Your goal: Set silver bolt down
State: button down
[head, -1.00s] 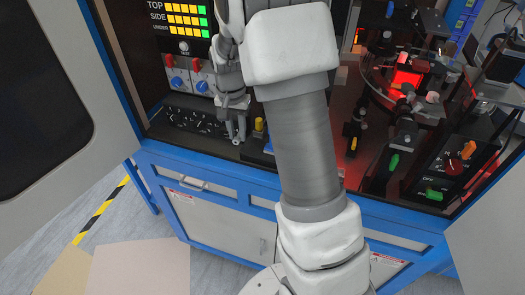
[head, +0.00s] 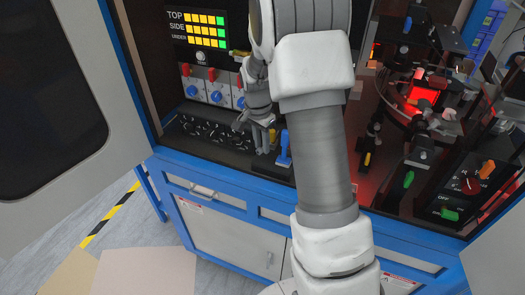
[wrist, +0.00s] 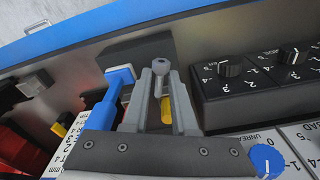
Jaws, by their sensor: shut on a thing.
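My gripper (wrist: 162,76) is shut on the silver bolt (wrist: 160,64), a small grey piece with a round end showing at the fingertips in the wrist view. The rest of the bolt is hidden between the fingers. A dark flat block (wrist: 130,52) lies behind the tips; I cannot tell whether the bolt touches it. In the head view my gripper (head: 264,147) points down at the right end of the black dial panel, just left of a blue upright part (head: 284,150). The bolt is not clear there.
The black dial panel (wrist: 258,82) is close on the right of the fingers in the wrist view. A blue lever-like part (wrist: 108,100) stands close on the left, and a yellow piece (wrist: 166,110) shows behind the fingers. The blue cabinet edge (head: 235,177) runs in front.

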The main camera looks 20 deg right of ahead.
aim_at(262, 151)
jog(key=shift+f, duration=1.55)
jog(key=shift+f, duration=0.1)
jog(key=c, duration=0.7)
grip_release()
